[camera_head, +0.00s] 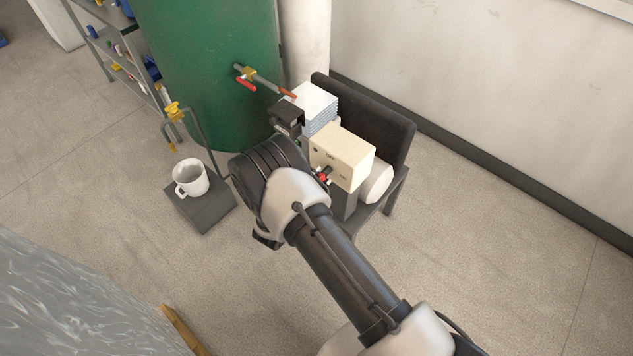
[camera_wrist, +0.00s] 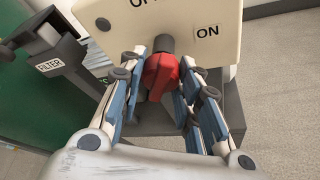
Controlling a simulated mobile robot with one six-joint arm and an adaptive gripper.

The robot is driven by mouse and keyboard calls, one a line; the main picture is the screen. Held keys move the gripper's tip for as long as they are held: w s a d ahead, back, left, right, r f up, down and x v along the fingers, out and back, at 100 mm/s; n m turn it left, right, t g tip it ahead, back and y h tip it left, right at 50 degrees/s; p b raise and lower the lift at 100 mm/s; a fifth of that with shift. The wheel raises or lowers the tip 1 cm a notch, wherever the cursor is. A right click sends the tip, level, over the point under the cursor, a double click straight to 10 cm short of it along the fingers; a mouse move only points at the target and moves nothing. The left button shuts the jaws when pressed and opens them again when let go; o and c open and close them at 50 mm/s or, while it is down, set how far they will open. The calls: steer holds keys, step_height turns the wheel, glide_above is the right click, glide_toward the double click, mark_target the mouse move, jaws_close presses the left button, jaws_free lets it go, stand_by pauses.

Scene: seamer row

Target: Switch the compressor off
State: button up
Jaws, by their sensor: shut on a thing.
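The compressor (camera_head: 341,153) has a cream switch box, also in the wrist view (camera_wrist: 225,18), with an "ON" label at its right and a partly cut-off label at the top. A red rotary handle (camera_wrist: 161,76) sticks out from the front of the box on a dark shaft. My gripper (camera_wrist: 165,85) has its blue-padded fingers on both sides of the red handle and is shut on it. In the head view the handle (camera_head: 322,177) shows small and red beside my gripper, which is mostly hidden by my arm.
A black block labelled "FILTER" (camera_wrist: 55,60) stands left of the box. A green tank (camera_head: 210,70) with a red-handled valve (camera_head: 246,84) is behind. A white mug (camera_head: 190,178) stands on a grey block at left. A wall is at right.

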steer(key=n+g+h+b, duration=0.2)
steer(key=n, duration=0.2)
stand_by(0.4)
steer(key=shift+n, duration=0.3)
steer(key=o, duration=1.1)
steer(key=v, duration=1.2)
steer(key=shift+w+a, duration=0.1)
steer(key=shift+a, duration=0.1)
steer(key=shift+r, duration=0.1)
